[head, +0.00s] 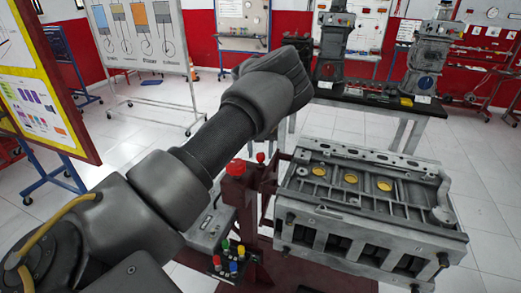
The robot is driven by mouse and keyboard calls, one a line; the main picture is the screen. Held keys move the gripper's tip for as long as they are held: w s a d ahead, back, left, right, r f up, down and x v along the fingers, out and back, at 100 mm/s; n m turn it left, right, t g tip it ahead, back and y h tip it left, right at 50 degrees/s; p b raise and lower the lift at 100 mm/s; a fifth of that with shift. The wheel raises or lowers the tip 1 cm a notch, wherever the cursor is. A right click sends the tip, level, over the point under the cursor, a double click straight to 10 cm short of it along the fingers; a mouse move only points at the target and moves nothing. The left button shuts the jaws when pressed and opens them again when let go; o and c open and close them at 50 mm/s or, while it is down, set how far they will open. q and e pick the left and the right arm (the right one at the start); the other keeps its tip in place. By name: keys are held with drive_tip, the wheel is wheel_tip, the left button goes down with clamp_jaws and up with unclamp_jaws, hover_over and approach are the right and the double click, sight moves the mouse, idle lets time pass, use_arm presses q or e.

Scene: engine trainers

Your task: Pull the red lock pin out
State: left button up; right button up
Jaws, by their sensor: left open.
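A grey engine block (360,205) with yellow discs on its top face is mounted on a dark red stand (238,205). Two bright red knobs show at the stand's top: a larger knob (236,167) on the post and a smaller round knob (260,157) just right of it. I cannot tell which is the lock pin. My left gripper (298,88) is in the upper middle of the head view, above and beyond the knobs in the picture and apart from them. It is open; its fingertips are mostly hidden by its own body. My right gripper is not in view.
A grey box (210,222) and a panel with coloured buttons (228,262) sit left of the stand. A dark bench (375,98) with engine trainers is behind. A whiteboard (140,35) and a yellow-framed board (40,85) stand left. White floor is open at right.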

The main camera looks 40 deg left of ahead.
sight(261, 154)
use_arm(q)
drive_tip(key=shift+f, duration=0.3)
clamp_jaws()
drive_tip(key=shift+r+p, duration=1.35)
drive_tip(key=shift+r, duration=1.05)
drive_tip(key=shift+w+f, duration=0.1)
drive_tip(key=shift+w, duration=0.05)
unclamp_jaws()
